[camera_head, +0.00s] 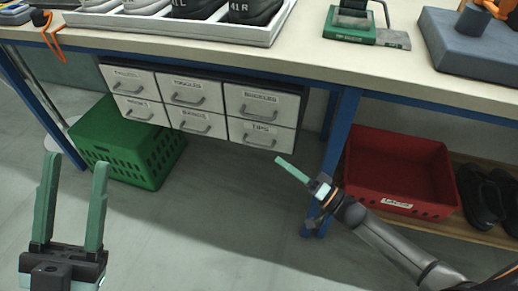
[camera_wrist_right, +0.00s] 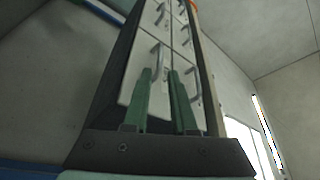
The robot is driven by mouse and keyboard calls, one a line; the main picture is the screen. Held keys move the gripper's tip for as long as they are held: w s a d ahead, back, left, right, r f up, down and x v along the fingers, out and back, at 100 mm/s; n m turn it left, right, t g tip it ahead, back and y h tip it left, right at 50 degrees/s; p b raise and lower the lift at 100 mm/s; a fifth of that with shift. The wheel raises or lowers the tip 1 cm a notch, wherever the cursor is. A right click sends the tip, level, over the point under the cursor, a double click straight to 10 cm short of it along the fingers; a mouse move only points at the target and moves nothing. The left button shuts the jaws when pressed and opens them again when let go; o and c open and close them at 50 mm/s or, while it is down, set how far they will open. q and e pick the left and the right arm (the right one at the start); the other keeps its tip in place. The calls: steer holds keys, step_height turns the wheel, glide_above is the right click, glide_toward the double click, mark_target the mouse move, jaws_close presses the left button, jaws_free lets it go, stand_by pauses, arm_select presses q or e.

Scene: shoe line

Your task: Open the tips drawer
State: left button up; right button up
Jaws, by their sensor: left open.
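The tips drawer (camera_head: 255,134) is the bottom right white front in the hanging drawer unit, shut flush with its neighbours. Its grey bar handle (camera_head: 259,143) is below the middle of the front. In the right wrist view the handle (camera_wrist_right: 158,54) shows just beyond the fingertips. My right gripper (camera_head: 279,160) is below and to the right of the tips drawer. In the wrist view its green fingers (camera_wrist_right: 160,72) are apart with nothing gripped between them. My left gripper (camera_head: 74,160) is open and empty at the lower left, away from the drawers.
The buckles drawer (camera_head: 262,103) is directly above. A blue table leg (camera_head: 341,125) stands just right of the unit, close to my right gripper. A green crate (camera_head: 150,160) sits at lower left, a red crate (camera_head: 405,207) at right. The floor below the drawers is clear.

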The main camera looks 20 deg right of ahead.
mark_target(259, 146)
steer(key=b+x, duration=0.2)
steer(key=x, duration=0.6)
steer(key=shift+w+a, duration=0.2)
steer(key=shift+w, duration=0.15)
jaws_close()
stand_by(1.0)
